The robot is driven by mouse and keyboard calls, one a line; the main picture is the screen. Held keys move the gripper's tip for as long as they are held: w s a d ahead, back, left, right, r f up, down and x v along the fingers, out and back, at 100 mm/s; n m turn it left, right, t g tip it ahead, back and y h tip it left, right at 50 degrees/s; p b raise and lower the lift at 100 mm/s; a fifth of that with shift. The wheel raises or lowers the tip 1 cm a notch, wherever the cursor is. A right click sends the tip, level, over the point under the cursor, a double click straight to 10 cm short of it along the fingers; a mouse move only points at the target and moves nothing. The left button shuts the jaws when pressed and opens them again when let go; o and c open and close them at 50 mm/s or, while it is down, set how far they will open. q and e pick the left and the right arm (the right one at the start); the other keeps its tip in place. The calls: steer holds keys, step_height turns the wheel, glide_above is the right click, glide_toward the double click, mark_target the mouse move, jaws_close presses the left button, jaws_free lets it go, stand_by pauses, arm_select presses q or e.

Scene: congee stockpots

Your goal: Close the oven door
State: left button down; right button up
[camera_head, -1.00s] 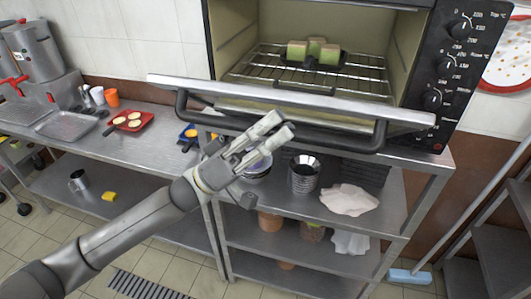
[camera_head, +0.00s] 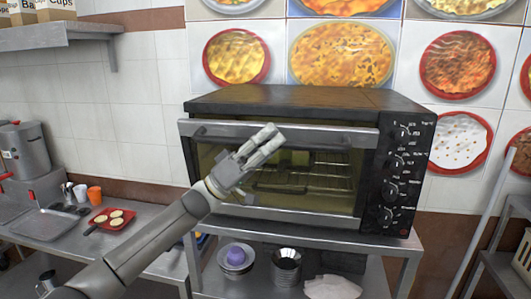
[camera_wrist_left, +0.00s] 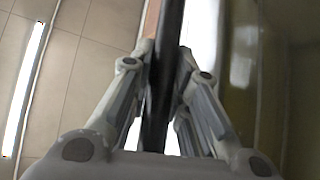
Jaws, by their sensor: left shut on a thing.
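The oven (camera_head: 290,99) is a black countertop oven with a knob panel on its right. Its door (camera_head: 300,217), a steel frame with a glass pane, stands nearly upright against the oven front; I cannot tell if it is fully flush. The dark bar handle (camera_head: 325,143) runs along the door's top. My left gripper (camera_head: 267,142) is at the middle of this handle. In the left wrist view, its fingers (camera_wrist_left: 165,75) are shut around the dark handle bar (camera_wrist_left: 168,40). A wire rack shows dimly through the glass. My right gripper is not in view.
A counter at left holds a red tray (camera_head: 112,219) and an orange cup (camera_head: 94,194). A pole (camera_head: 488,215) leans at right.

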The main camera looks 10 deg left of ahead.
mark_target(280, 127)
arm_select(q)
steer(key=w+n, duration=0.1)
steer(key=w+n+t+y+p, duration=0.1)
steer(key=w+t, duration=0.1)
steer(key=shift+r+n+y+p, duration=0.3)
steer(key=shift+n+y, duration=0.1)
steer(key=shift+w+d+f+n, duration=0.15)
steer(key=shift+w+n, duration=0.25)
steer(key=shift+w, duration=0.25)
steer(key=shift+f, duration=0.1)
steer(key=c, duration=1.6)
jaws_free()
steer(key=shift+o, duration=1.3)
steer(key=shift+w, duration=0.1)
steer(key=shift+r, duration=0.2)
steer(key=v, duration=1.2)
